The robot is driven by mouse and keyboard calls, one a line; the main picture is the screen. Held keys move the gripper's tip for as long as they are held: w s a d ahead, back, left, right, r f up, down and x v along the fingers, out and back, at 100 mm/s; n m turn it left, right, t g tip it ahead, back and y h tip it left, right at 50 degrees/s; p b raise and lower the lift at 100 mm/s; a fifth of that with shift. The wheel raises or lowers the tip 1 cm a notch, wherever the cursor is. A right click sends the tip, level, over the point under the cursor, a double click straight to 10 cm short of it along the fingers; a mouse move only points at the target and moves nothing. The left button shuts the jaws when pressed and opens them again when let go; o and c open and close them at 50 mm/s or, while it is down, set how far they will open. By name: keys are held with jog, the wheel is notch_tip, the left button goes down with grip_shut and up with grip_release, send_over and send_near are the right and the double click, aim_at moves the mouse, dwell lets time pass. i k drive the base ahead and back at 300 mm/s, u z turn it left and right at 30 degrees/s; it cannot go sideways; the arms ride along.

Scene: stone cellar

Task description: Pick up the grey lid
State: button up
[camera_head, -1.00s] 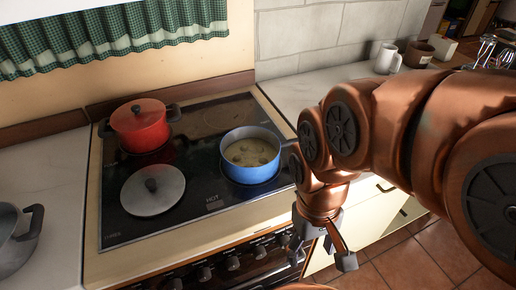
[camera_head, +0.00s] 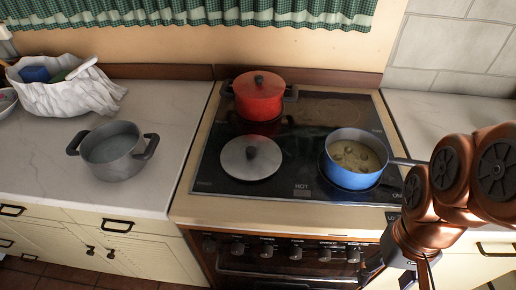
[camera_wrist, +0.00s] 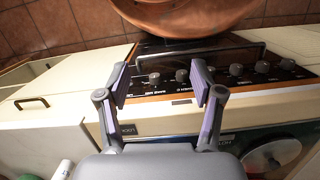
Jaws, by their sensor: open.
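The grey lid (camera_head: 250,168) lies flat on the black cooktop (camera_head: 215,180), at its front left, with its dark knob up. It also shows partly cut off at the lower right of the wrist view (camera_wrist: 262,153). My gripper (camera_head: 389,277) is at the lower right of the head view, in front of the stove's right side and well away from the lid. In the wrist view its two fingers (camera_wrist: 158,84) are apart with nothing between them.
A red lidded pot (camera_head: 259,97) stands behind the lid. A blue pan (camera_head: 352,178) with food stands right of it, its handle pointing right. A grey pot (camera_head: 112,155) and a white bag (camera_head: 62,98) are on the left counter (camera_head: 165,115). Counter around the grey pot is clear.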

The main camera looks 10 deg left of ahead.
aim_at(249, 158)
jog(key=u, duration=3.35)
jog(key=k, duration=1.2)
jog(key=z, duration=0.35)
jog(key=i, duration=0.45)
